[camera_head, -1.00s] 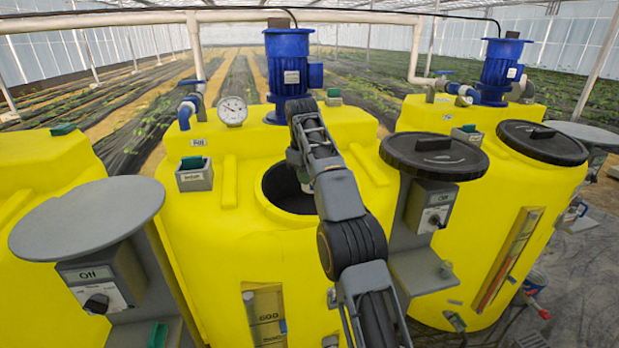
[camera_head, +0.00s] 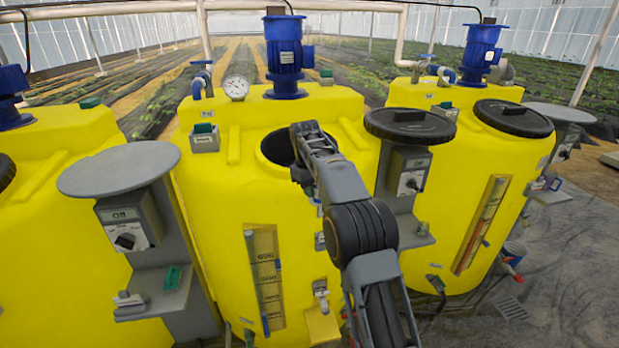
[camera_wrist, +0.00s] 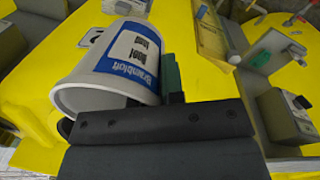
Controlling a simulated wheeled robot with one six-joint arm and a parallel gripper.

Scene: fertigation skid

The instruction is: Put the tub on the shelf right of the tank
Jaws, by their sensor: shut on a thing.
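My gripper (camera_wrist: 168,92) is shut on a white tub (camera_wrist: 72,98) with a blue and white label, which lies tilted across the wrist view. The jaws are at its right side and partly cover it. In the head view my arm's own links hide the jaws and the tub. The middle yellow tank (camera_head: 215,240) has an open round hatch, and my arm's end is in front of that hatch. To its right, a small grey shelf (camera_head: 397,238) juts from a grey post, lower than my arm's visible end. A small grey item (camera_head: 422,228) sits on this shelf.
Above that shelf are a switch box (camera_head: 408,172) and a round plate carrying a black lid (camera_head: 410,125). Another yellow tank (camera_head: 450,205) stands further right. A left post has a round plate (camera_head: 118,168) and a shelf with small items (camera_head: 155,302). Bare floor shows at lower right.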

